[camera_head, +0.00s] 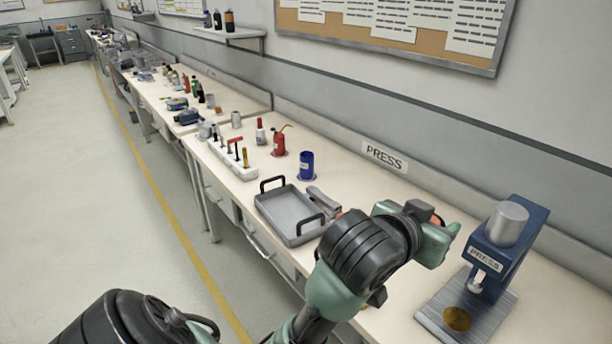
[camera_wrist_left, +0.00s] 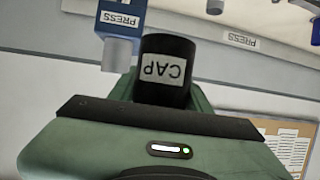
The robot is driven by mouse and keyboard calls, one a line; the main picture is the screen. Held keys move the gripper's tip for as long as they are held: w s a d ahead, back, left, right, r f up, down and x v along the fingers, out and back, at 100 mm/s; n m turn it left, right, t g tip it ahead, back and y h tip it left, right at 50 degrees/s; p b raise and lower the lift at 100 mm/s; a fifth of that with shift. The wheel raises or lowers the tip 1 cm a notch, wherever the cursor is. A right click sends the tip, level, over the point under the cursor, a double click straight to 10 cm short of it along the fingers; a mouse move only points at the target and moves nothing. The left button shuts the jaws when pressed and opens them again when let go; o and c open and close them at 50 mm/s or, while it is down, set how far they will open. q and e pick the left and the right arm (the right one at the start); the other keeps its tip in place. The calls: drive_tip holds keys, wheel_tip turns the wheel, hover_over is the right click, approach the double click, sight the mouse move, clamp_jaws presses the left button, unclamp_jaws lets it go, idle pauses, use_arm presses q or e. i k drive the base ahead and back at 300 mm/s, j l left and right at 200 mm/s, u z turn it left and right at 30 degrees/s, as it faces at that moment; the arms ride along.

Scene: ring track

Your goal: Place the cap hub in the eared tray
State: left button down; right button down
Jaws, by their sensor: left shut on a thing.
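The cap hub (camera_wrist_left: 165,72) is a black cylinder with a white CAP label, upside down in the left wrist view. It sits in the jaws of my left gripper (camera_wrist_left: 160,108), which is shut on it. In the head view my left gripper (camera_head: 447,235) is at the end of the arm, left of the press, and I cannot make out the hub there. The eared tray (camera_head: 288,212), grey with two black handles, lies on the bench left of the gripper and looks empty. The far corner of the tray is clear of my arm. My right gripper is not in view.
The blue press (camera_head: 503,250) stands at the right; it also shows in the wrist view (camera_wrist_left: 122,22). A blue can (camera_head: 306,165), a red oil can (camera_head: 279,143) and a white tool rack (camera_head: 232,158) stand beyond the tray. A grey-handled tool (camera_head: 324,200) lies beside the tray.

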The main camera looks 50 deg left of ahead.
sight(292, 216)
drive_tip(key=i+j+u, duration=0.15)
drive_tip(key=u, duration=0.2)
drive_tip(key=i+j+u, duration=0.2)
drive_tip(key=u, duration=0.15)
drive_tip(key=i+j+u, duration=0.15)
drive_tip(key=u, duration=0.25)
drive_tip(key=i+j, duration=0.15)
drive_tip(key=i, duration=0.3)
